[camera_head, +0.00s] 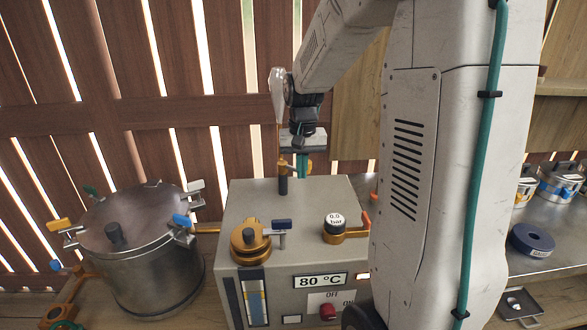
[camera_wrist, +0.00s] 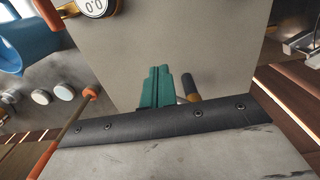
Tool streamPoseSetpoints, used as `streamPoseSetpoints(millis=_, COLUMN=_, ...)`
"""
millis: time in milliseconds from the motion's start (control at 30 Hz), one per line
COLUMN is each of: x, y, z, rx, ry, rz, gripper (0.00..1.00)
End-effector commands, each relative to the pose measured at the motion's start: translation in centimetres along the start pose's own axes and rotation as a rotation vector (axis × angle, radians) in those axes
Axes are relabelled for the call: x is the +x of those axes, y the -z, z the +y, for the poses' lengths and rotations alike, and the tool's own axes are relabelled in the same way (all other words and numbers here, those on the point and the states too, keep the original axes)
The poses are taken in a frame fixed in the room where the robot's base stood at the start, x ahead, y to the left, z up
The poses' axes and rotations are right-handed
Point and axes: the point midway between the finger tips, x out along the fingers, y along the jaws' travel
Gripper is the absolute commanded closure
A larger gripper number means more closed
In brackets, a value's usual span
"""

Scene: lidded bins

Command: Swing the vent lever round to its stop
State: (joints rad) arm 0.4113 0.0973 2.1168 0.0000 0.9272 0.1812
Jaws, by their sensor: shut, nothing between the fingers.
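A grey box-shaped unit (camera_head: 305,200) stands in the middle of the head view. At the back of its top is a short lever with a dark grip and brass fittings (camera_head: 283,183), which I take to be the vent lever. My gripper (camera_head: 303,176) is at the back of the box, just right of this lever. In the wrist view its teal fingers (camera_wrist: 158,88) are together and hold nothing. The dark grip with a brass end (camera_wrist: 190,88) lies close beside them. I cannot tell whether they touch. The lever's pivot is hard to make out.
A brass valve (camera_head: 250,243) with a blue handle and a pressure gauge (camera_head: 335,222) with an orange-tipped brass arm are on the box. A lidded steel pot (camera_head: 150,255) with clamps stands left. A blue ring (camera_head: 532,240) lies on the right-hand bench. A slatted wall is behind.

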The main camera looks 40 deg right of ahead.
Motion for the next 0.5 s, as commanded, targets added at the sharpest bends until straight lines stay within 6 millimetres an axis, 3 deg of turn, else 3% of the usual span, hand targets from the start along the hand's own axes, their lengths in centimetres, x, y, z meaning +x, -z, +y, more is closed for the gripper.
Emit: streamPoseSetpoints(millis=500, x=0.0, y=1.5, z=0.6, rx=0.001, ry=0.0, rz=0.0, gripper=1.0)
